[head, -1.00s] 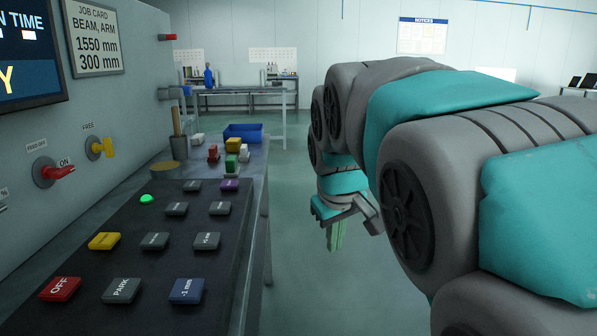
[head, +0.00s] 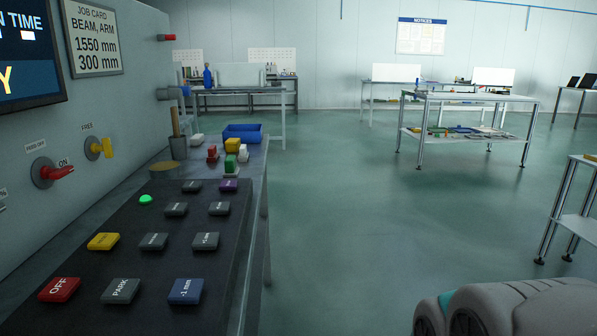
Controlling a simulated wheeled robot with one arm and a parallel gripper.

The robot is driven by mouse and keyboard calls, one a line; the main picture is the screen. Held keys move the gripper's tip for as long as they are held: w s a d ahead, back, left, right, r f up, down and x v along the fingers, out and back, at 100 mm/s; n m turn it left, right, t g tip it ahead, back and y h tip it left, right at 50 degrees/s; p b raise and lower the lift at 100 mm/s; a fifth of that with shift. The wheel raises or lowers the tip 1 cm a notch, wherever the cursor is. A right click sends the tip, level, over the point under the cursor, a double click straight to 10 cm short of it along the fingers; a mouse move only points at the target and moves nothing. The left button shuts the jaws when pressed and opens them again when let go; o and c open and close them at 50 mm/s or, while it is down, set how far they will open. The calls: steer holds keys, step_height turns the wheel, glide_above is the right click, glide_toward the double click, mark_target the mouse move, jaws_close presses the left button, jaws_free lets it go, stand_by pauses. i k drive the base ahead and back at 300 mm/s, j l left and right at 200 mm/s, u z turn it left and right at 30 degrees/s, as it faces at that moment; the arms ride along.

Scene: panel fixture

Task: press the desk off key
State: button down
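The desk's black key panel (head: 85,265) slopes at the lower left. The red OFF key (head: 59,289) is at its near left corner, with the grey PARK key (head: 120,290) and the blue -1 mm key (head: 186,291) to its right. A yellow key (head: 104,241) sits behind the OFF key. A green lamp (head: 146,199) is lit at the far left of the panel. My gripper is out of the picture; only a part of my arm shows at the lower right, well away from the keys.
Behind the keys stand a cup (head: 178,147), small coloured blocks and a blue bin (head: 243,133). The floor right of the desk is clear.

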mark_target(60, 289)
steer(key=u, duration=1.35)
